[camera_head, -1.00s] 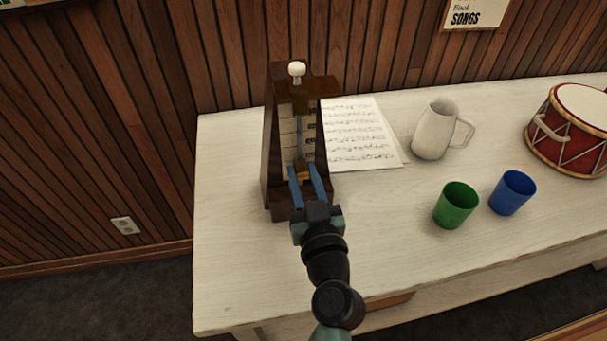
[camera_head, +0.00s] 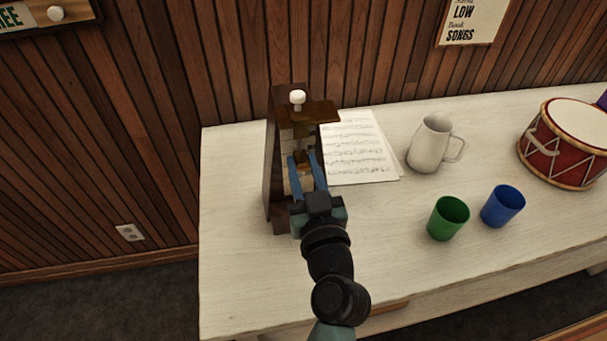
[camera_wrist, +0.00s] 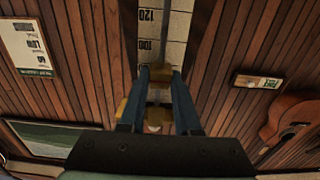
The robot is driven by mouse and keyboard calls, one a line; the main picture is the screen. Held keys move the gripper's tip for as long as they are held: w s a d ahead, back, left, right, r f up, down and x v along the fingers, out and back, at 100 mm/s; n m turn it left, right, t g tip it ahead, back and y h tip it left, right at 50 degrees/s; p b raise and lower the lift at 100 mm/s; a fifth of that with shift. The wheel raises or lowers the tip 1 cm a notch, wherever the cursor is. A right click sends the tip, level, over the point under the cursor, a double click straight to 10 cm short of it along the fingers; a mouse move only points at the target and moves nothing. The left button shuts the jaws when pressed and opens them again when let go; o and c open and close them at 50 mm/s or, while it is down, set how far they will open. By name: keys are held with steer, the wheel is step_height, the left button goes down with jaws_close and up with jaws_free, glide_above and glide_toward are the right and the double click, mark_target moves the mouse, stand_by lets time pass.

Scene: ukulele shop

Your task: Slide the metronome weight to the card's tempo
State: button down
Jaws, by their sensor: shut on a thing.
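The dark wooden metronome (camera_head: 274,185) stands upright at the left end of the table, with a white knob (camera_head: 297,97) on top. Its pale scale (camera_wrist: 147,45) shows 120 and 100 upside down in the wrist view, beside the thin rod (camera_wrist: 165,35). My gripper (camera_head: 304,160) is in front of the metronome, its blue fingers shut on the brass-coloured weight (camera_head: 303,156). The weight (camera_wrist: 160,75) also shows between the fingertips in the wrist view. The exact mark at the weight is hard to tell. I cannot make out a tempo card for certain.
Sheet music (camera_head: 357,150) lies just right of the metronome. Farther right are a white mug (camera_head: 430,145), a green cup (camera_head: 447,218), a blue cup (camera_head: 502,206) and a red drum (camera_head: 565,150). A framed sign (camera_head: 470,22) hangs on the wall. The table's left front is clear.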

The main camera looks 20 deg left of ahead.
step_height(320, 180, up, 3)
steer(key=shift+p, duration=0.45)
steer(key=shift+f, duration=0.1)
steer(key=c, duration=0.6)
jaws_free()
steer(key=shift+s+d+f, duration=0.1)
steer(key=shift+s+d, duration=0.2)
steer(key=shift+s, duration=0.15)
steer(key=b+v, duration=0.4)
steer(key=v, duration=0.8)
